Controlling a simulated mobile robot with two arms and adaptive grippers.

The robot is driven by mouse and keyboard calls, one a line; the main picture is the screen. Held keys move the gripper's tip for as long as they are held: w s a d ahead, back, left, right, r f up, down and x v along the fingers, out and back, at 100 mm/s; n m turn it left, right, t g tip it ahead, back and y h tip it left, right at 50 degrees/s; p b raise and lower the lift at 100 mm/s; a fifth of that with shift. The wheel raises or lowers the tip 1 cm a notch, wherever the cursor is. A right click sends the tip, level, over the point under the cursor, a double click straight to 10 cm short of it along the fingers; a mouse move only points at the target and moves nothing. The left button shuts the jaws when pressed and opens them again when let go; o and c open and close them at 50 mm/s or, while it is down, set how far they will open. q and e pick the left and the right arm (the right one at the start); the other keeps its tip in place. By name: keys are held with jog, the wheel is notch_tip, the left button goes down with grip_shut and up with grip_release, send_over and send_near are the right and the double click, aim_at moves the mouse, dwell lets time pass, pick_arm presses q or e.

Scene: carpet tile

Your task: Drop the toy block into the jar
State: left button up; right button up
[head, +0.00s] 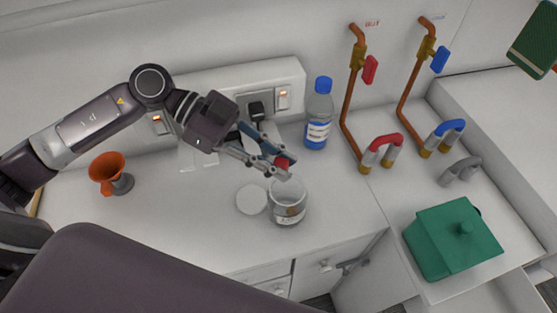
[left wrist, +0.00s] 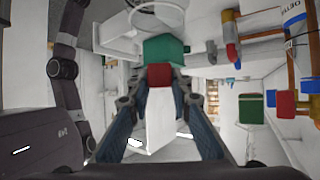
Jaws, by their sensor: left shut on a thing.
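The red toy block (head: 283,162) is between the fingertips of my left gripper (head: 274,162), which is shut on it. In the left wrist view the block (left wrist: 160,76) shows between the two fingers. The clear glass jar (head: 287,203) stands upright on the white counter, open at the top, with a label on its side. The gripper tips and block are above the jar's far rim in the head view, apart from it. How high they are is hard to tell. My right gripper is not in view.
A white round disc (head: 252,199) lies left of the jar. A blue-capped bottle (head: 318,115) stands behind it, near copper pipes (head: 348,105) with valves. An orange funnel-shaped thing (head: 107,170) is at left, a green lidded box (head: 452,240) at right. The counter's front edge is near the jar.

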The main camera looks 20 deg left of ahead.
pick_arm(q)
jog(key=o, duration=0.9)
jog(key=shift+c, duration=0.2)
jog(key=v, duration=1.2)
jog(key=shift+s+f, duration=0.1)
jog(key=shift+f, duration=0.05)
